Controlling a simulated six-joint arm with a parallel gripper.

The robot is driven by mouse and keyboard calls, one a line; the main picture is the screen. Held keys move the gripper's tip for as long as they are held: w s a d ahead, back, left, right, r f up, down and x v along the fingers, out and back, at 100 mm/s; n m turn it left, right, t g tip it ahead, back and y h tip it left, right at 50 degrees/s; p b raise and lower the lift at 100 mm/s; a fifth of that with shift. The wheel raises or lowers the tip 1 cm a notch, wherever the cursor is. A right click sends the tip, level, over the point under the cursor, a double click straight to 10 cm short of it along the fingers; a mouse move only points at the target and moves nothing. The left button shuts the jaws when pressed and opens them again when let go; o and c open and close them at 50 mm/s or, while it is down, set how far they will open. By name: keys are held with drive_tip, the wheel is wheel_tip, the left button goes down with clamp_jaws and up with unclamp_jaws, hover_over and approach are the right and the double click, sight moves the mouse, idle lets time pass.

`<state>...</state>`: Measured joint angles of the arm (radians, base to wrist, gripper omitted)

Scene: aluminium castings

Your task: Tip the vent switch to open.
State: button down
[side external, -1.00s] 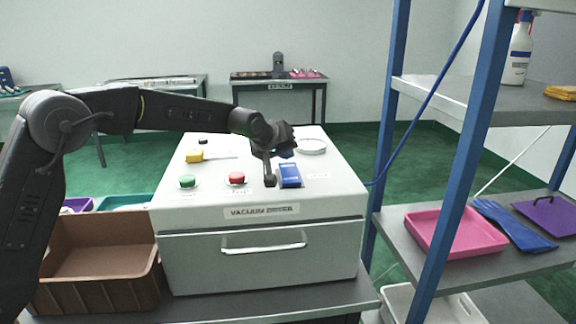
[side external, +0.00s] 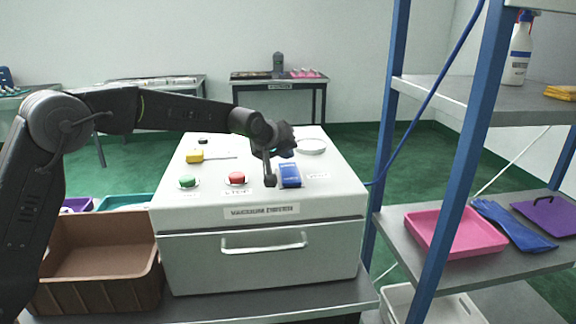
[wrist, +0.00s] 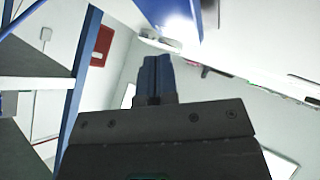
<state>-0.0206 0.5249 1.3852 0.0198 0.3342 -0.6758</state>
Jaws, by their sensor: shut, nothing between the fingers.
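The vent switch is the blue rocker (side external: 290,172) on the right part of the white machine's top (side external: 330,190). A pale strip shows at its near end. The small label to its right is too blurred to read. My gripper (side external: 270,183) is shut and empty, pointing down just left of the rocker. I cannot tell whether it touches the rocker.
A red button (side external: 237,178), a green button (side external: 188,182) and a yellow handle (side external: 195,156) sit left of the gripper. A round white lid (side external: 312,146) lies behind the rocker. A blue-framed shelf (side external: 390,90) stands close on the right.

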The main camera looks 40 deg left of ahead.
sight(287, 167)
idle(0.7)
drive_tip(key=shift+f, duration=0.45)
drive_tip(key=shift+w+a+f, duration=0.1)
drive_tip(key=shift+f, duration=0.4)
idle(0.5)
drive_tip(key=shift+r, duration=0.15)
drive_tip(key=shift+r, duration=0.8)
drive_tip(key=shift+s+d+r, duration=0.1)
drive_tip(key=shift+r, duration=0.75)
drive_tip(key=shift+s+d+r, duration=0.15)
drive_tip(key=shift+r, duration=0.65)
drive_tip(key=shift+s+d+r, duration=0.1)
drive_tip(key=shift+r, duration=0.75)
